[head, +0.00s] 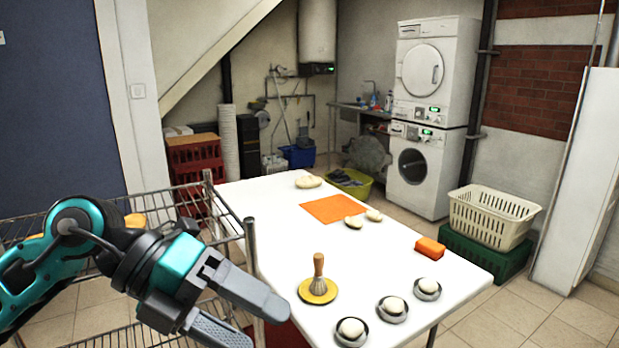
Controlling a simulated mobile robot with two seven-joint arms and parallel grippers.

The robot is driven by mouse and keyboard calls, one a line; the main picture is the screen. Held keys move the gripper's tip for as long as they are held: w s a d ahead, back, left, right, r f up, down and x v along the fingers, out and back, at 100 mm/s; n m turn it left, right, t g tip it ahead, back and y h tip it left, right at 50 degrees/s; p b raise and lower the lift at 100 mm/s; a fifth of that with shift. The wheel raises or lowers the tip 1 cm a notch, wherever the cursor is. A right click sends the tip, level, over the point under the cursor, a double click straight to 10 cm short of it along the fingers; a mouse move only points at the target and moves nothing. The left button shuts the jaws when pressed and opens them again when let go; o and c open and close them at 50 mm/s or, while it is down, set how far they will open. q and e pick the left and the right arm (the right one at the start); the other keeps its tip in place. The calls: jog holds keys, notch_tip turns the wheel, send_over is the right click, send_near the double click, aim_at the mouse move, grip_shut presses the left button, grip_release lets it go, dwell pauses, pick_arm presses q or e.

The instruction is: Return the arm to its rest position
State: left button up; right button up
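My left arm comes in from the left. Its gripper (264,324) is at the lower left, in front of the white table's near left edge. Its two grey fingers are apart and nothing shows between them. My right arm and gripper are not in view. On the white table (390,265), a brush with a wooden handle (319,268) stands on a yellow dish (304,294), to the right of my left gripper.
A wire shelf (250,240) stands beside my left arm. The table also holds an orange mat (328,209), an orange block (430,248), pale lumps (309,182) and small dishes with white balls (392,308). Crates (490,215) stand beyond its right side.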

pick_arm(q)
jog(key=d+r+n+h, duration=0.2)
jog(key=d+h, duration=0.2)
jog(key=h, duration=0.2)
jog(key=w+a+f+n+t, duration=0.2)
jog(key=w+f+n+t, duration=0.1)
jog(key=n+t, duration=0.55)
jog(key=w+a+f+n+t, duration=0.2)
jog(key=w+a+n+t, duration=0.1)
jog(key=n+t, duration=0.5)
jog(key=s+a+f+n+y, duration=0.2)
jog(key=a+f+n+y, duration=0.1)
jog(key=f, duration=0.5)
jog(key=s+a+f+n+g+y, duration=0.1)
jog(key=a+f+n+y, duration=0.2)
jog(key=f+n+y, duration=0.3)
jog(key=s+a+f+n+y, duration=0.2)
jog(key=f+n+y, duration=0.3)
jog(key=f, duration=0.7)
jog(key=shift+s+a+n, duration=0.3)
jog(key=shift+a+n, duration=0.1)
jog(key=shift+n, duration=0.65)
jog(key=s+f+g, duration=0.1)
jog(key=s+f, duration=0.1)
jog(key=s+f+n+g+y, duration=0.1)
jog(key=s+f, duration=0.1)
jog(key=s+a+f+g, duration=0.1)
jog(key=s+f, duration=0.1)
jog(key=shift+s+f+g, duration=0.1)
jog(key=shift+f+g, duration=0.15)
